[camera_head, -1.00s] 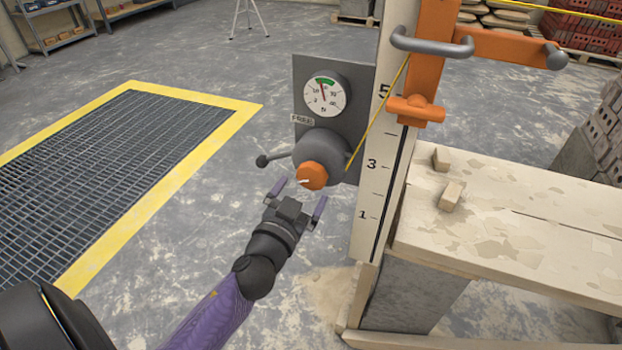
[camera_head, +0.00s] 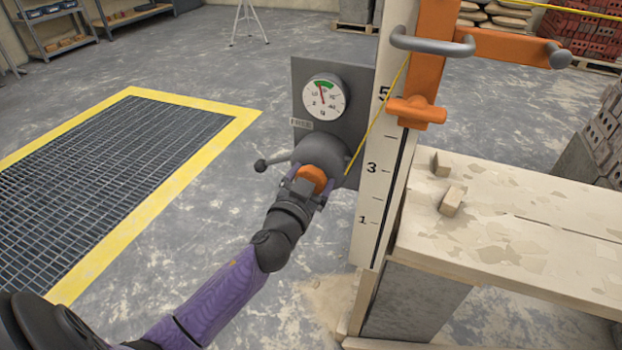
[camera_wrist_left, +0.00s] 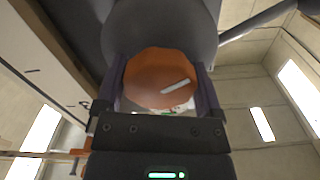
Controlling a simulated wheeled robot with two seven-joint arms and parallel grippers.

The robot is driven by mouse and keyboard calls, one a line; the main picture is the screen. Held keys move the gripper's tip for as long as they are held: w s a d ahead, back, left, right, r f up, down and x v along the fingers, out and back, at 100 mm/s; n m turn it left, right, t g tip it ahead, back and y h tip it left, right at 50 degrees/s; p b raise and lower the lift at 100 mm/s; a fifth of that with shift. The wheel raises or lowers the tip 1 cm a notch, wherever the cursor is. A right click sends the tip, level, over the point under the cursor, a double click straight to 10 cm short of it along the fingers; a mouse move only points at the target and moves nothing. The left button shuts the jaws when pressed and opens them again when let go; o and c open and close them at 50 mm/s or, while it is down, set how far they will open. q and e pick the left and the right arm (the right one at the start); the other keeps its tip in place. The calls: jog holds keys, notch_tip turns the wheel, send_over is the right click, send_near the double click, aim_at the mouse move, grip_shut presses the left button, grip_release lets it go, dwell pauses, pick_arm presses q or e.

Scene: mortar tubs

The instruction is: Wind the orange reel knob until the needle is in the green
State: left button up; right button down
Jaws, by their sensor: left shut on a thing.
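The orange reel knob (camera_head: 313,176) sits on the front of the grey reel drum (camera_head: 321,155). My left gripper (camera_head: 309,184) is shut on the knob, with one purple finger on each side. In the left wrist view the knob (camera_wrist_left: 158,75) fills the space between the fingers, and its white mark slants up to the right. The round white gauge (camera_head: 324,98) is above the drum. Its red needle points almost straight up, slightly left, toward the left part of the green band (camera_head: 324,84). The exact reading is too small to tell. My right gripper is out of view.
A grey crank lever (camera_head: 261,165) sticks out left of the drum. A yellow line (camera_head: 377,119) runs from the drum up past the numbered white post (camera_head: 372,195). A plank bench (camera_head: 510,225) with two small blocks stands right.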

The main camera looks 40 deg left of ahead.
pick_arm(q)
jog(key=m, duration=0.3)
jog(key=shift+r+p, duration=0.1)
jog(key=shift+p, duration=0.3)
jog(key=shift+m, duration=0.9)
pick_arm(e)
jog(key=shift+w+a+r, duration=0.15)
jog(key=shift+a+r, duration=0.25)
pick_arm(q)
jog(key=o, duration=1)
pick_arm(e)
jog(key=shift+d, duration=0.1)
pick_arm(q)
jog(key=shift+s, duration=0.1)
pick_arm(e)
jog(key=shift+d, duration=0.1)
